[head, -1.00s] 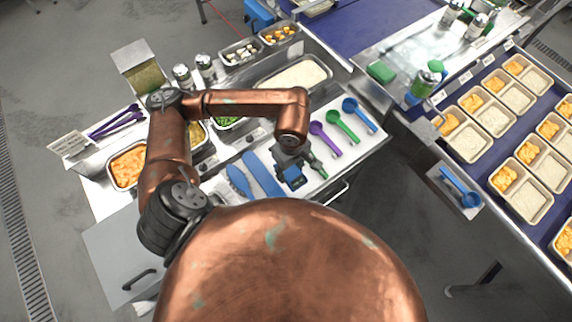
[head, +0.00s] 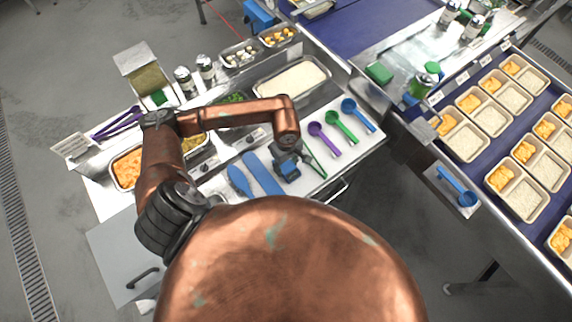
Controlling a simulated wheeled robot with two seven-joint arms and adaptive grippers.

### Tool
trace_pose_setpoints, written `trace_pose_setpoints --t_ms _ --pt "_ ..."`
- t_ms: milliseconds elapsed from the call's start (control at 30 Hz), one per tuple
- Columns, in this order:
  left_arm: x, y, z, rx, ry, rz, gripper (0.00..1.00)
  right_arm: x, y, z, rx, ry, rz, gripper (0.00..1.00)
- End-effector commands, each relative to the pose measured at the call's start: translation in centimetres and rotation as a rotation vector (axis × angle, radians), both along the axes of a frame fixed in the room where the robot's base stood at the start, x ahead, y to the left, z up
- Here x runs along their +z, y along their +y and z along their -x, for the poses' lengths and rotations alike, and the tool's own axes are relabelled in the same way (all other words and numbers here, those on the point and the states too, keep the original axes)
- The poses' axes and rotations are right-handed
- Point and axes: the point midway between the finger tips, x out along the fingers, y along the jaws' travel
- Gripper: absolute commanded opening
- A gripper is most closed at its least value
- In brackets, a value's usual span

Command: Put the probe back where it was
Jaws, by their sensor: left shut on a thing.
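My left gripper (head: 308,163) is over the white-topped counter (head: 330,165), between the blue flat tools and the purple scoop. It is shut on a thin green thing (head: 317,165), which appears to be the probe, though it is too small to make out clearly. I cannot tell whether the probe touches the counter. My right gripper is not in view.
Blue flat tools (head: 262,174) lie left of the gripper. Purple (head: 324,139), green (head: 341,127) and blue (head: 358,114) scoops lie to its right. Food pans, including a rice pan (head: 292,77), stand behind. A conveyor (head: 482,160) with filled trays runs at right.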

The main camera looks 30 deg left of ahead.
Motion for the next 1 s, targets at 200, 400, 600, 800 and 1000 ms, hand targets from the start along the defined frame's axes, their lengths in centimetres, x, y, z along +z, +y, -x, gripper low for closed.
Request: trace_pose_setpoints --t_ms 200,400,600,800,1000 --pt "-0.4 0.0 0.0 0.000 0.000 0.000 0.16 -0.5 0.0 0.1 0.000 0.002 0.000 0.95" --pt "-0.2 0.0 0.0 0.000 0.001 0.000 0.54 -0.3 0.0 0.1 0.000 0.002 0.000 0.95" --pt "-0.2 0.0 0.0 0.000 0.001 0.000 0.57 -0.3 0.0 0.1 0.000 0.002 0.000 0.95" --pt "0.1 0.0 0.0 0.001 0.001 0.001 0.57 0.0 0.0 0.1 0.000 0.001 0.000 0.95" --pt "2.8 0.0 -0.1 -0.002 -0.005 -0.001 0.57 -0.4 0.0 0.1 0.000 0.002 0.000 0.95"
